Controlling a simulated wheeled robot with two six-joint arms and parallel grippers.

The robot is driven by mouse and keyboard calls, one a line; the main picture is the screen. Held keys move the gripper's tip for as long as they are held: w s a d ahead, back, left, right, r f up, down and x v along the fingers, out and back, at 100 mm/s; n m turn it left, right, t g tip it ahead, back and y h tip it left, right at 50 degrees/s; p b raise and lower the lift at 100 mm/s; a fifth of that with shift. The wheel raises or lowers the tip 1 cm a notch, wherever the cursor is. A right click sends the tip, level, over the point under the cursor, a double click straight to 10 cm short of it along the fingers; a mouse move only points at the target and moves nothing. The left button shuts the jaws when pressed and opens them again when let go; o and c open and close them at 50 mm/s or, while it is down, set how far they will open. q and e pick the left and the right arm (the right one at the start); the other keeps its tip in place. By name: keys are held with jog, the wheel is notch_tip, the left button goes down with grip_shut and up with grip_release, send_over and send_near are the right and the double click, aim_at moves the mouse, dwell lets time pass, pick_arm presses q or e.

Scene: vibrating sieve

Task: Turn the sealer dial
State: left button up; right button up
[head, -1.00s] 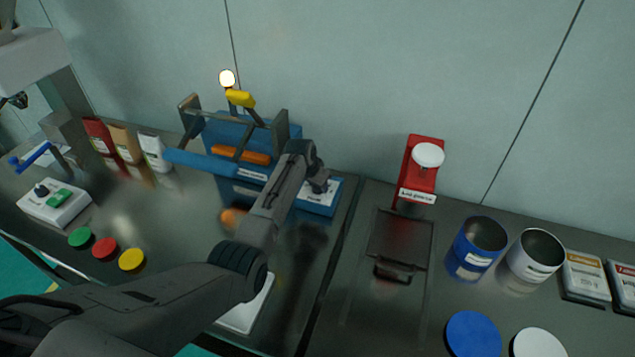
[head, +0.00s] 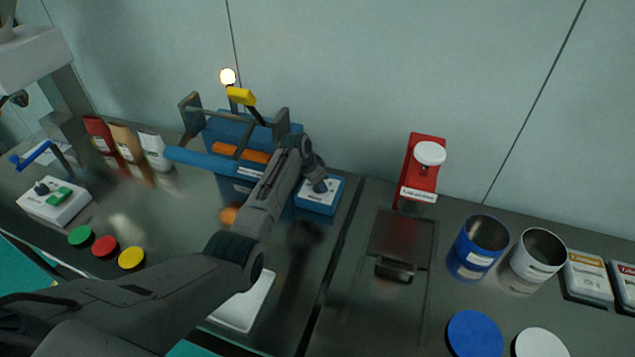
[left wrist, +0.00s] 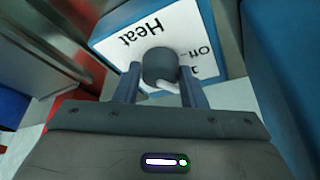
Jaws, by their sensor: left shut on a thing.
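The sealer (head: 285,135) is a blue machine with an orange bar and a yellow-topped lever, against the wall. Its blue control box (head: 318,207) stands at its right front, with a white face lettered "Heat" in the left wrist view (left wrist: 133,47). The dark grey round dial (left wrist: 160,65) with a white pointer is on that face. My left gripper (head: 320,185) reaches over the box. In the left wrist view the gripper (left wrist: 160,84) is shut on the dial, a finger on each side. My right gripper is not in view.
A red stand with a white knob (head: 430,153) is to the right, behind a dark plate (head: 400,238). A blue can (head: 477,250) and a white can (head: 538,256) stand beyond. Pouches (head: 125,143) and a white box with a green button (head: 55,202) are left.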

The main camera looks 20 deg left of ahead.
pick_arm(q)
jog(key=o, duration=1)
jog(key=shift+r, duration=0.1)
jog(key=shift+r, duration=0.2)
notch_tip(320, 180, up, 2)
jog(key=shift+w+r+b, duration=0.1)
jog(key=shift+r+b, duration=0.1)
jog(key=shift+b, duration=0.9)
jog(key=s+d+b, duration=0.1)
jog(key=s, duration=0.4)
jog(key=s+d+r+b, duration=0.1)
jog(key=s+d, duration=0.1)
jog(key=s, duration=0.3)
jog(key=s+d+r+b, duration=0.1)
jog(key=s, duration=0.4)
jog(key=shift+s+d+b, duration=0.25)
jog(key=shift+b, duration=0.15)
jog(key=shift+c, duration=0.3)
